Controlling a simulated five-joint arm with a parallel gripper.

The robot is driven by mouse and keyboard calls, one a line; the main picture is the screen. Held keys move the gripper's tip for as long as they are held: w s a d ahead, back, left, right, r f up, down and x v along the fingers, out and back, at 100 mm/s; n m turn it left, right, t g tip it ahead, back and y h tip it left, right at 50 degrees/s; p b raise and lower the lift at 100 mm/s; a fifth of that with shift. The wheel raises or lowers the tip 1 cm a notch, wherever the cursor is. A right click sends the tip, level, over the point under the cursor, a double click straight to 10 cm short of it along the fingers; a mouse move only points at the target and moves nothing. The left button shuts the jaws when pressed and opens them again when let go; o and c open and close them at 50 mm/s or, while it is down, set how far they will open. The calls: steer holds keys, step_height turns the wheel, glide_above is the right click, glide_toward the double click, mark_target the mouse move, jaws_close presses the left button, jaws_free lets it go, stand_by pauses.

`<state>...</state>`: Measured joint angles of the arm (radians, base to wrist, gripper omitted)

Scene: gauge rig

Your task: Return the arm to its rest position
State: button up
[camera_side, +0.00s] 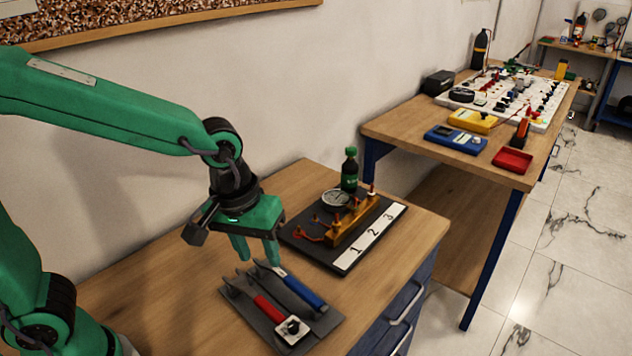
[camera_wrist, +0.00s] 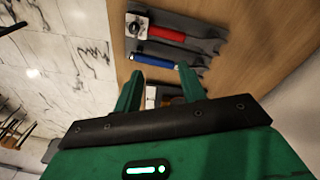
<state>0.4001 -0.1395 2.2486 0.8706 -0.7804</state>
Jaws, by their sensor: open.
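My gripper (camera_side: 257,249) is green and hangs from my arm above the wooden workbench (camera_side: 165,310), its two fingers apart with nothing between them. In the wrist view its fingers (camera_wrist: 160,82) also show spread. Below and in front of it, a dark tool tray (camera_side: 322,322) holds a red-handled tool (camera_side: 270,309) with a square white head and a blue-handled tool (camera_side: 304,292). Both tools also show in the wrist view, the red one (camera_wrist: 167,33) and the blue one (camera_wrist: 155,62). The gripper appears apart from the tools.
A second table (camera_side: 400,128) at the right holds meters and a red tray (camera_side: 513,160). The wall is close behind.

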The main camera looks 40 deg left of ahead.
steer(key=s+a+r+m+t, duration=0.2)
steer(key=s+a+r, duration=0.1)
steer(key=a, duration=0.3)
steer(key=s+a+r+m+t, duration=0.2)
steer(key=s+a+r, duration=0.1)
steer(key=a, duration=0.3)
steer(key=shift+s+a+r+y, duration=0.3)
steer(key=shift+s+y, duration=0.1)
steer(key=shift+s, duration=0.15)
